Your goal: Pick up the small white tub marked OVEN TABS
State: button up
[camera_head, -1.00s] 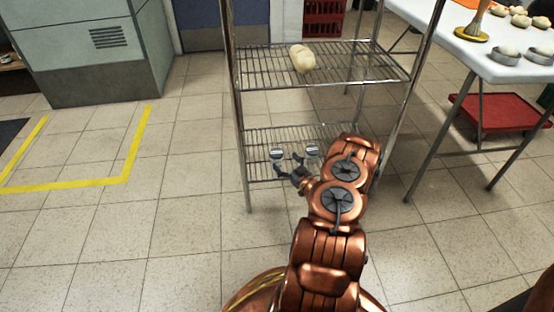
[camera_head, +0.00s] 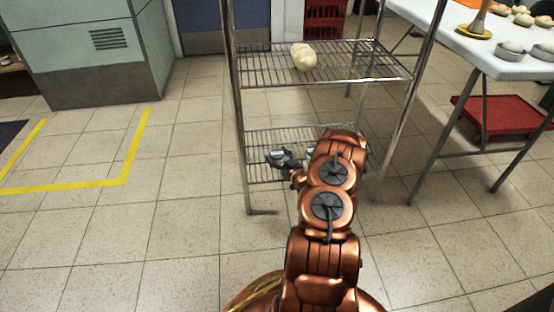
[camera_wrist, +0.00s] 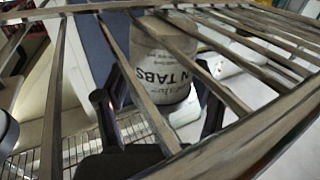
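The small white tub (camera_wrist: 163,62), with "N TABS" readable on its label, is between the dark fingers of my gripper (camera_wrist: 160,108) in the wrist view. Metal shelf bars cross in front and hide parts of both. The fingers are spread on either side of the tub; I cannot tell whether they touch it. In the head view my gripper (camera_head: 281,157) is at the lower wire shelf, and it mostly covers the tub there.
Other white containers (camera_wrist: 218,64) stand right of the tub. The rack's left post (camera_head: 239,130) is close to my gripper. Floor left is clear.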

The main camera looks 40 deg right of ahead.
jog(key=c, duration=0.9)
jog(key=shift+c, duration=0.2)
